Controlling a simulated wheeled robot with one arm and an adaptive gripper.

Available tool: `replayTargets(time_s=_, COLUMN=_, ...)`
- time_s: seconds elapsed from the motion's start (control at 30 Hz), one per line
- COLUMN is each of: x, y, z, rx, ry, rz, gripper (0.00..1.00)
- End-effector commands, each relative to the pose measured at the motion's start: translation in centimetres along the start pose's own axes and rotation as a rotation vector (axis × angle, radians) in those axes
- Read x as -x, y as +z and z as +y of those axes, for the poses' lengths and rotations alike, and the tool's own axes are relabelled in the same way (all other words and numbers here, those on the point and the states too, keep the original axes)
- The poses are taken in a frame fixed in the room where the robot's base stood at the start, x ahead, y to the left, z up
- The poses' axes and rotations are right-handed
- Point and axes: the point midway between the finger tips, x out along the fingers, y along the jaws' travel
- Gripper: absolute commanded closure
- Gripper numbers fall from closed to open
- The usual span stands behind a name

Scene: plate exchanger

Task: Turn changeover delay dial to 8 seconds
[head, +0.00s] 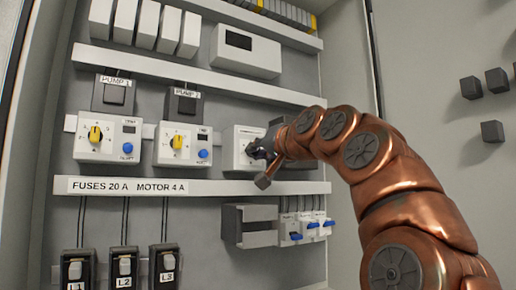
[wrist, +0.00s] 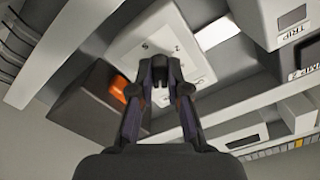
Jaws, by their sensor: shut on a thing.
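The delay dial sits on a white module (head: 241,141) at the right end of the middle row, in the head view. The module's white face (wrist: 151,32) also shows in the wrist view, with small marks around the dial. My gripper (head: 259,151) is at the front of this face. In the wrist view my gripper (wrist: 160,68) has its two fingers brought together at the middle of the face, shut on the dial. The fingers hide most of the dial, so its pointer and setting cannot be read.
Two pump modules with yellow knobs (head: 95,134) (head: 177,142) and blue buttons stand to the left. A labelled rail (head: 200,188) runs below. Under it are an open grey box (head: 250,238) and blue-lever breakers (head: 312,225). An orange patch (wrist: 119,88) shows beside my fingers.

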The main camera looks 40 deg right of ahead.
Motion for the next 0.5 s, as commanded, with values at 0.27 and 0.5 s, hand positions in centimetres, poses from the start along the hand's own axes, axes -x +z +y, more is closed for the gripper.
replayTargets(time_s=0.27, x=0.08, y=-0.39, z=-0.34, rx=-0.179, ry=-0.006, rz=0.008, gripper=1.0)
replayTargets(time_s=0.5, x=0.05, y=-0.34, z=-0.3, rx=-0.262, ry=-0.006, rz=0.007, gripper=1.0)
